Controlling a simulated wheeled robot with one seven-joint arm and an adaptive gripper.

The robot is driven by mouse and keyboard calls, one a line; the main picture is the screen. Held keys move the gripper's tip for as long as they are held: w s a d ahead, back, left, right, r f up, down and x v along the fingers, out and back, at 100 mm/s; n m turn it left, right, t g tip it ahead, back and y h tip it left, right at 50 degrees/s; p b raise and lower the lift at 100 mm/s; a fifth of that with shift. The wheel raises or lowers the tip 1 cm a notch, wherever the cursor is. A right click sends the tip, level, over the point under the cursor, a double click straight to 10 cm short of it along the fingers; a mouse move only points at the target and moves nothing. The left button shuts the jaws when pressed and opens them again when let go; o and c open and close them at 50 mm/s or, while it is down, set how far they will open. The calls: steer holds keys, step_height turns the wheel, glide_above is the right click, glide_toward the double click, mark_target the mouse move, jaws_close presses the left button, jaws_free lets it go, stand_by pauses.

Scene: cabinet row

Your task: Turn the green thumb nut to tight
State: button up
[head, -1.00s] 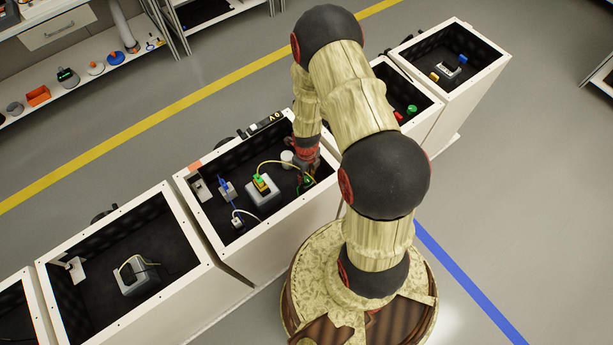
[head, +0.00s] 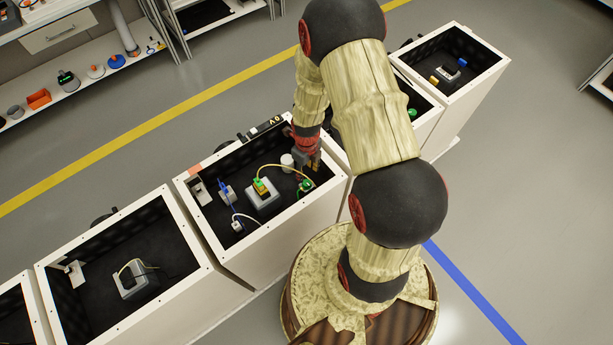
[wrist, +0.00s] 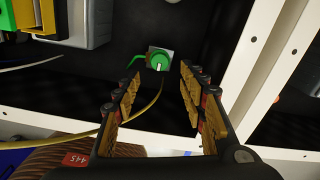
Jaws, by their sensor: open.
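The green thumb nut (wrist: 160,62) shows in the wrist view as a round green knob with a pale mark on its face, on a small grey plate. A green piece sticks out to its left. In the head view the nut (head: 306,185) is at the right end of the middle cabinet. My gripper (wrist: 158,85) is open and empty, its two fingers spread on either side below the nut in the wrist picture. The nut lies beyond the fingertips, apart from them. In the head view my gripper (head: 309,160) is over the right part of the cabinet.
A yellow cable (wrist: 150,108) runs near my left finger. The cabinet's white rim (wrist: 247,75) is close on the right. A grey block with a green and yellow connector (head: 263,192) and a white cylinder (head: 287,161) stand in the same cabinet (head: 235,270).

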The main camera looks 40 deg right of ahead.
steer(key=shift+r, duration=2.05)
steer(key=s+a+n+g, duration=0.15)
steer(key=s+n, duration=0.25)
steer(key=n, duration=0.5)
steer(key=s+a+r+n+t, duration=0.2)
steer(key=r+n, duration=0.6)
steer(key=r, duration=0.4)
steer(key=s+a+r+n+t+b, duration=0.1)
steer(key=a+r+n, duration=0.4)
steer(key=r, duration=0.8)
steer(key=s+a+r+n+t+b, duration=0.1)
steer(key=s+a+r+n+t, duration=0.2)
steer(key=r+n, duration=0.7)
step_height(320, 180, up, 2)
steer(key=shift+s+a+r+n+t, duration=0.15)
steer(key=shift+s+a+n+t, duration=0.3)
steer(key=shift+s, duration=0.75)
steer(key=shift+d, duration=0.15)
